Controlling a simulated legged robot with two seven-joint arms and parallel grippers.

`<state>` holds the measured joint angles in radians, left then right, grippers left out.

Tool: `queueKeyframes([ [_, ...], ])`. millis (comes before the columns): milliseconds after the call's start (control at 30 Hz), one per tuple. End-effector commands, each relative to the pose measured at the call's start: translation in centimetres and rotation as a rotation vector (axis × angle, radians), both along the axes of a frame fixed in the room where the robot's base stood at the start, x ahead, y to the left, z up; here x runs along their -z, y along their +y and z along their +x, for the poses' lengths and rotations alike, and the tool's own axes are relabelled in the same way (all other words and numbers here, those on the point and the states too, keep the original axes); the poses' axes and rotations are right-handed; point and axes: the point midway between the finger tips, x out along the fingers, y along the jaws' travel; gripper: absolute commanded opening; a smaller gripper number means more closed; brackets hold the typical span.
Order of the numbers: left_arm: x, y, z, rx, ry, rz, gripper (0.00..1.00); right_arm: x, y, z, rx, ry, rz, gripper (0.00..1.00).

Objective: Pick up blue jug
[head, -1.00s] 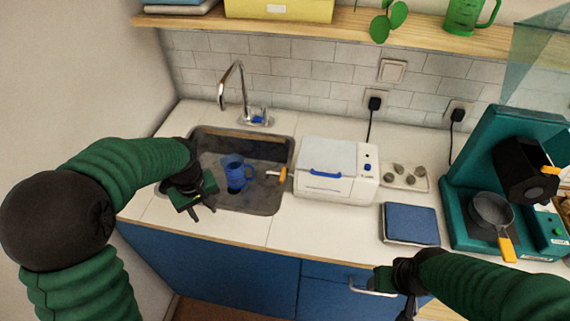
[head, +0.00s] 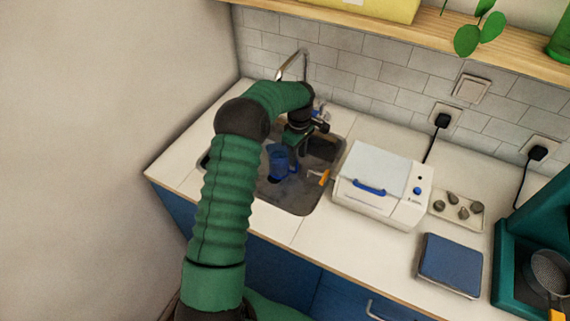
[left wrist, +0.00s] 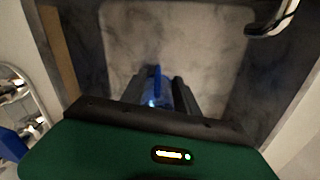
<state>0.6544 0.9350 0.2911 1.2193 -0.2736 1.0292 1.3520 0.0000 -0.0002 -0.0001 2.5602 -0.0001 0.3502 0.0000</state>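The blue jug (head: 278,160) stands in the sink (head: 290,205), partly hidden by my left arm in the head view. My left gripper (head: 312,140) is over the sink beside and above the jug. In the left wrist view, my left gripper's (left wrist: 163,92) two dark fingers are apart. A narrow upright blue part of the jug (left wrist: 157,82) shows between them, seemingly its handle. Contact with the fingers cannot be made out. The jug's lower part is hidden by the gripper body. My right gripper is out of view.
An orange-handled item (head: 321,179) lies in the sink right of the jug. The metal faucet (head: 293,63) rises behind the sink, close to my left arm. A white appliance (head: 380,187) stands right of the sink. A blue flat scale-like item (head: 450,265) lies further right.

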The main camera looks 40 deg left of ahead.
Motion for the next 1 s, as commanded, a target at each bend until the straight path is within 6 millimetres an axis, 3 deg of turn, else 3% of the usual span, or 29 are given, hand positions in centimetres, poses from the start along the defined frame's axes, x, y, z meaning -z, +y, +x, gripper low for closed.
queueKeyframes([
  [100,2.5,0.0,-0.1,-0.001,0.002,-0.002,0.37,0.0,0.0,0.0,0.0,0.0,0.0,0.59],
  [267,4.1,0.0,-0.1,0.0,0.0,-0.001,0.37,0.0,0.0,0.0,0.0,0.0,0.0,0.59],
  [500,8.2,0.0,0.1,0.0,-0.001,-0.001,0.37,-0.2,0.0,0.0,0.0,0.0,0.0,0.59],
  [767,8.8,0.1,0.1,0.001,-0.002,0.0,0.37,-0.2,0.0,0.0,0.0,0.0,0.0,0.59],
  [1000,8.7,0.1,0.1,0.001,-0.002,0.0,0.07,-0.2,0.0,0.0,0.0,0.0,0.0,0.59],
])
